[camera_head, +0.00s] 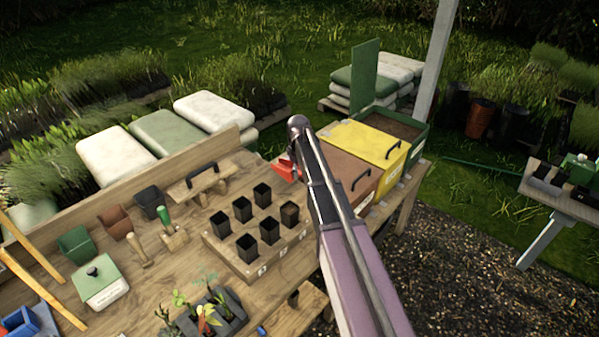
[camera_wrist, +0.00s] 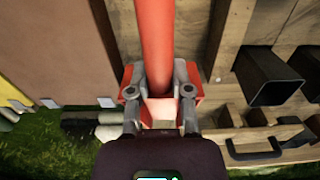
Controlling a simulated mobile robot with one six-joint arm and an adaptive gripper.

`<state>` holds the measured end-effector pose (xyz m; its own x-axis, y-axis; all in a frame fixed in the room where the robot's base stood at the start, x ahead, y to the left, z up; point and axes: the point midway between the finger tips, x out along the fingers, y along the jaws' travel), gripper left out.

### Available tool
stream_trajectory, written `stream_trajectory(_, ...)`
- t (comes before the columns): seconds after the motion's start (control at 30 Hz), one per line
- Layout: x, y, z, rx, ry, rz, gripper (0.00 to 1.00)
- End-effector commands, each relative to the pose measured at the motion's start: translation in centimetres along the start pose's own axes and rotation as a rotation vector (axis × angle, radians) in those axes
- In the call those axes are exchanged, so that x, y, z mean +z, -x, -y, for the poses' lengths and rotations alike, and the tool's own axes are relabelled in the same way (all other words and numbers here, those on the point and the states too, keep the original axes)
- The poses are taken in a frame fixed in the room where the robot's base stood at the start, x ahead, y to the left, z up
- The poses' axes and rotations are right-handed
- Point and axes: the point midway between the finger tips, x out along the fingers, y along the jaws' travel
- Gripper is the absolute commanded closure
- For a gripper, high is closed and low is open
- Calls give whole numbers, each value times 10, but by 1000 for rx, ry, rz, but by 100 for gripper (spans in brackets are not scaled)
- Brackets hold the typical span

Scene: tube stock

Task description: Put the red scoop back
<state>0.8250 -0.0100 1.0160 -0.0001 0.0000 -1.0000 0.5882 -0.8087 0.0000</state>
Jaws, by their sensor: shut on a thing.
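The red scoop (camera_wrist: 155,35) is in my gripper (camera_wrist: 159,78). In the wrist view its handle runs to the top edge, and the two fingers close on it from both sides. Wider red parts show beside the fingers. In the head view a bit of the red scoop (camera_head: 284,168) shows left of my arm, between the pot block and the brown box. My arm hides the rest of it and the fingers there. I cannot tell whether the scoop touches the bench.
A brown box (camera_head: 345,157), a yellow box (camera_head: 372,145) and a green bin (camera_head: 420,140) stand at the bench's right end. A wooden block (camera_head: 228,262) with several black pots is left of my arm. A handled wooden float (camera_head: 205,186) lies behind.

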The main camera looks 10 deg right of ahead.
Motion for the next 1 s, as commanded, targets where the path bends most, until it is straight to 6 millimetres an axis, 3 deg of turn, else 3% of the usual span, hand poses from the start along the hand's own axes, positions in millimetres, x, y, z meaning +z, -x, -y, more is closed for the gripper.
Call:
stream_trajectory(0.57, 3, -2, 0, 0, 0, 0, 100)
stream_trajectory(1.0, 40, -18, 0, 1, -1, 0, 100)
